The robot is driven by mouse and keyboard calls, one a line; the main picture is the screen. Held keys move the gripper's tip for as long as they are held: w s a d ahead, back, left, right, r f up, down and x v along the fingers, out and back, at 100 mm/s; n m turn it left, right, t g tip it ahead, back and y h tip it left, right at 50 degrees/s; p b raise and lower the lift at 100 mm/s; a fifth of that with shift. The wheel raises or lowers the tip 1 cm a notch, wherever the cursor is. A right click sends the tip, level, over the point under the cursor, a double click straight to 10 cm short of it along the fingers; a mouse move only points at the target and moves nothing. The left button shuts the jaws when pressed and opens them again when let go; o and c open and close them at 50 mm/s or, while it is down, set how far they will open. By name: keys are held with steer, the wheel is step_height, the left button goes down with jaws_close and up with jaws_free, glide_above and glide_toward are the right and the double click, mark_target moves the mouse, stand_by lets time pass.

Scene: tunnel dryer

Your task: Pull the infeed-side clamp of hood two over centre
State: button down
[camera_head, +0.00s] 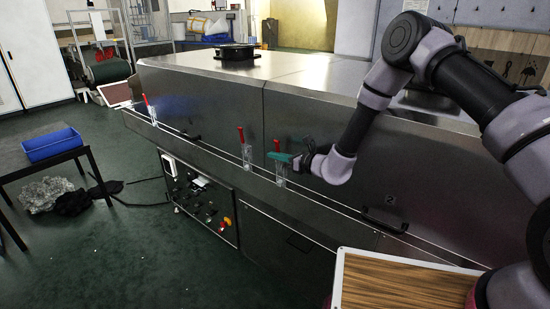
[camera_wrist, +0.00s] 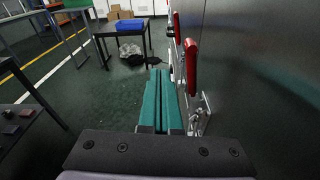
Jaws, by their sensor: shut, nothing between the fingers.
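Hood two (camera_head: 400,165) is a steel cover marked "2" on the dryer. Its infeed-side clamp, just right of the seam between the hoods, has a red handle (camera_head: 277,145) standing upright over a metal base (camera_head: 281,180). My gripper (camera_head: 270,155) is shut and empty, its green fingers crossing in front of this clamp in the head view. In the wrist view the shut fingers (camera_wrist: 160,75) lie just left of the red handle (camera_wrist: 191,68) and metal base (camera_wrist: 203,112). I cannot tell whether they touch.
Another red-handled clamp (camera_head: 242,135) stands just left of the seam, and one more (camera_head: 146,100) at the far left. A hood handle (camera_head: 384,221) sticks out at right. A table with a blue bin (camera_head: 52,145) stands at left. The green floor before the dryer is mostly clear.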

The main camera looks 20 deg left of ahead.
stand_by(0.3)
steer(key=v, duration=0.7)
steer(key=shift+d, duration=0.2)
steer(key=shift+s+r, duration=0.1)
steer(key=shift+s, duration=0.05)
